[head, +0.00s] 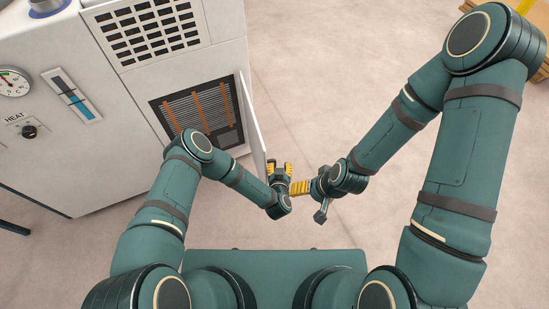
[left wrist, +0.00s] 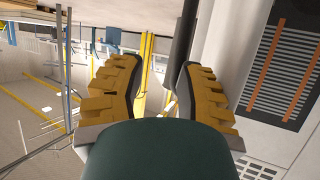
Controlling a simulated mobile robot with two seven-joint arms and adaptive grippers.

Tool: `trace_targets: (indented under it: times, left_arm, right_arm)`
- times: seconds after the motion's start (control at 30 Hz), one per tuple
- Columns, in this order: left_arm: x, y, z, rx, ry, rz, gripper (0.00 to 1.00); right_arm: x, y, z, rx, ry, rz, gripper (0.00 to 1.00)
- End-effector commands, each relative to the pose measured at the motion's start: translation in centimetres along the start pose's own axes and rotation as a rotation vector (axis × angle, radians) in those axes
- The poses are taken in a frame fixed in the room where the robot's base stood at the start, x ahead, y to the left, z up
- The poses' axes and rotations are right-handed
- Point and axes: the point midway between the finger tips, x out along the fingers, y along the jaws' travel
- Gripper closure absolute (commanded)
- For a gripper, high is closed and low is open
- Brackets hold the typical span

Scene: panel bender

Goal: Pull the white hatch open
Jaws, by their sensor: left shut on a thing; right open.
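The white hatch (head: 252,125) stands swung out from the machine and shows almost edge-on in the head view. Behind it is the opening (head: 197,110), with dark slats and orange strips; it also shows in the left wrist view (left wrist: 285,62). My left gripper (head: 279,168) is at the hatch's outer end, its yellow fingers shut on a dark upright bar (left wrist: 184,45), which looks like the hatch handle. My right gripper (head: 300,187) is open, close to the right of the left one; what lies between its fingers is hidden.
The white machine (head: 70,160) fills the left, with a vent grille (head: 150,30), a gauge (head: 12,82) and a HEAT knob (head: 29,132). A wooden pallet (head: 538,18) lies at the far top right. The floor (head: 310,80) right of the hatch is clear.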

Motion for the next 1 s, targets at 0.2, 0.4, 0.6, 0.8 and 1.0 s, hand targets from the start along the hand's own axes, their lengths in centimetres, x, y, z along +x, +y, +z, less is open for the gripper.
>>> trace_targets:
  times: [0.2,0.4,0.6,0.8,1.0]
  left_arm:
    - [-0.8,1.5,-0.4,0.002,0.02,0.007,0.73]
    - [-1.5,2.4,0.3,0.001,0.015,0.005,0.73]
    - [-2.2,3.3,0.8,0.001,0.013,0.004,0.73]
    - [-2.9,4.2,1.2,0.001,0.012,0.002,0.73]
    - [-3.7,5.2,1.5,0.001,0.011,0.002,0.73]
  right_arm:
    - [-0.2,-0.1,0.0,0.0,0.0,0.0,0.26]
    - [-0.3,-0.1,-0.1,0.0,0.0,0.0,0.26]
    - [-0.4,-0.1,-0.1,0.0,0.0,0.0,0.26]
    - [-0.5,-0.2,-0.1,0.0,0.0,0.0,0.26]
    - [-0.6,-0.2,-0.1,0.0,0.0,0.0,0.26]
